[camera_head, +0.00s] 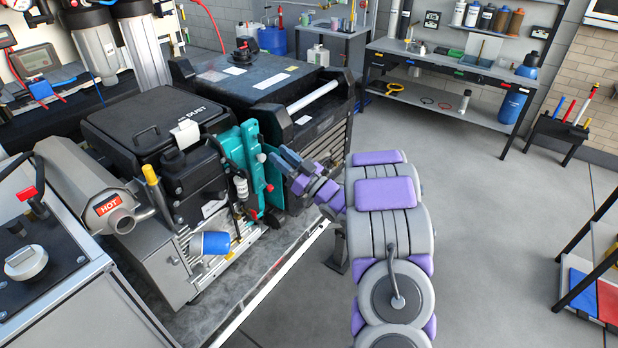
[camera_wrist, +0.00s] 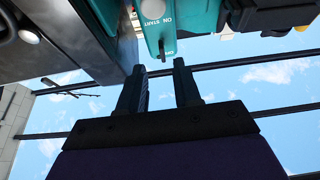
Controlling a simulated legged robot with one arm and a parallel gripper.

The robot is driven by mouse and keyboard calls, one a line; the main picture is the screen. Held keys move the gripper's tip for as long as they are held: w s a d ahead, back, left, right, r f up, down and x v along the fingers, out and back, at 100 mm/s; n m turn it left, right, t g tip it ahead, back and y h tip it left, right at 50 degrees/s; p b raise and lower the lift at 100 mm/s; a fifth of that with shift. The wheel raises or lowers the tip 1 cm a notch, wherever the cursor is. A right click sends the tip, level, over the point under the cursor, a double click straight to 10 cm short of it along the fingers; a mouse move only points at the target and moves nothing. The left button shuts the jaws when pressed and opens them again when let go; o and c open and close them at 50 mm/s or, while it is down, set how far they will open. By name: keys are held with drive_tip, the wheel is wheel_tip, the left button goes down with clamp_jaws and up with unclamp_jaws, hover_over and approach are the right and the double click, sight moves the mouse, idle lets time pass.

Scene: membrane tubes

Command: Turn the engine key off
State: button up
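A teal panel (camera_head: 253,165) stands upright on the side of the engine unit. In the wrist view the teal panel (camera_wrist: 165,18) carries upside-down lettering, "ON" and "START". A small dark key-like part (camera_wrist: 162,52) sticks out at its lower end there; its exact setting is not clear. My gripper (camera_head: 281,159) is beside the panel's right face in the head view. In the wrist view my gripper (camera_wrist: 159,68) has its two dark fingers apart with nothing between them, and the key-like part is just beyond the fingertips, about midway. The key cannot be made out in the head view.
The engine unit with a black box (camera_head: 150,125) and a muffler marked HOT (camera_head: 112,208) sits on a metal bench. A large dark cabinet (camera_head: 255,80) is behind. A blue cylinder (camera_head: 212,243) juts out below. The floor (camera_head: 480,210) to the right is clear.

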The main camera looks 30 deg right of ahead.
drive_tip(key=v, duration=1.1)
drive_tip(key=shift+f, duration=0.15)
drive_tip(key=shift+w, duration=0.1)
drive_tip(key=w+f+g+h, duration=0.1)
drive_tip(key=w+g+h, duration=0.3)
drive_tip(key=w, duration=0.2)
drive_tip(key=s+a+r+m+g+h, duration=0.1)
drive_tip(key=s+a+g, duration=0.5)
drive_tip(key=s, duration=0.7)
drive_tip(key=s+a+r+m+g+h, duration=0.1)
drive_tip(key=s+a+g, duration=0.5)
drive_tip(key=s+a, duration=0.4)
drive_tip(key=s+a+r+m+g+h, duration=0.1)
drive_tip(key=s+a+g, duration=0.5)
drive_tip(key=s, duration=1.2)
drive_tip(key=a+r+m, duration=0.1)
drive_tip(key=a, duration=0.2)
drive_tip(key=shift+s+g+h, duration=0.2)
drive_tip(key=shift+g+h, duration=0.1)
drive_tip(key=shift+g, duration=0.1)
